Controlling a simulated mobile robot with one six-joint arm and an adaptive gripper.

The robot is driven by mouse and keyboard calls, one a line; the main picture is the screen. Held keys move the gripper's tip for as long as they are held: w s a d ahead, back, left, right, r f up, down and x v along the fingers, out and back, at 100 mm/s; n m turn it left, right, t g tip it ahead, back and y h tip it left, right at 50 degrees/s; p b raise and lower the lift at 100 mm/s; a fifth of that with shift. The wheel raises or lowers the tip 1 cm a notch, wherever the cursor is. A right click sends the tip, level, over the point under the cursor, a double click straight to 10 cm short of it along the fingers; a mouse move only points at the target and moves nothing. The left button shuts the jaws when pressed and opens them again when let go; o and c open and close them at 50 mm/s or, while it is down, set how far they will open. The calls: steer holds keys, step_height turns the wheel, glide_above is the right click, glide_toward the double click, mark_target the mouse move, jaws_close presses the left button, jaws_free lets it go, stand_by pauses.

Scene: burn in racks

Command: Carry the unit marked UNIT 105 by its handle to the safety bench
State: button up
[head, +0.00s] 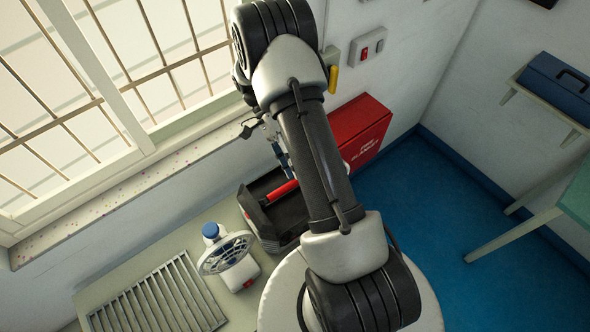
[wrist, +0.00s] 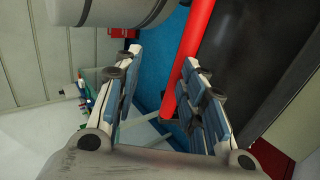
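A dark box-shaped unit (head: 275,215) with a red bar handle (head: 282,191) stands on the grey bench, partly hidden behind my arm. No unit number is readable on it. My gripper (head: 278,150) is just above the unit. In the wrist view my gripper (wrist: 163,62) is open, with its two fingers spread wide. The red handle (wrist: 188,60) runs lengthwise in that view, close beside the right finger; I cannot tell whether they touch. The dark body of the unit (wrist: 250,50) lies to the right. Nothing is held.
A small white fan (head: 227,253) and a slatted grille (head: 160,295) are left of the unit on the bench (head: 185,240). A red fire blanket box (head: 362,125) is on the wall behind. A green-topped table (head: 577,195) stands at right, below a blue toolbox (head: 555,85). Blue floor (head: 450,220) lies clear.

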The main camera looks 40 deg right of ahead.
step_height(320, 180, up, 6)
steer(key=shift+r, duration=0.25)
steer(key=shift+r, duration=0.1)
step_height(320, 180, up, 8)
steer(key=a+t+p, duration=0.2)
steer(key=t+p, duration=0.1)
steer(key=t, duration=0.6)
steer(key=f+b, duration=0.1)
steer(key=f, duration=0.4)
steer(key=s+f+b, duration=0.1)
steer(key=f, duration=0.5)
steer(key=f+b, duration=0.1)
steer(key=f, duration=0.5)
steer(key=shift+s+d+f, duration=0.2)
steer(key=shift+s+f, duration=0.05)
steer(key=shift+s, duration=0.05)
steer(key=shift+c, duration=0.3)
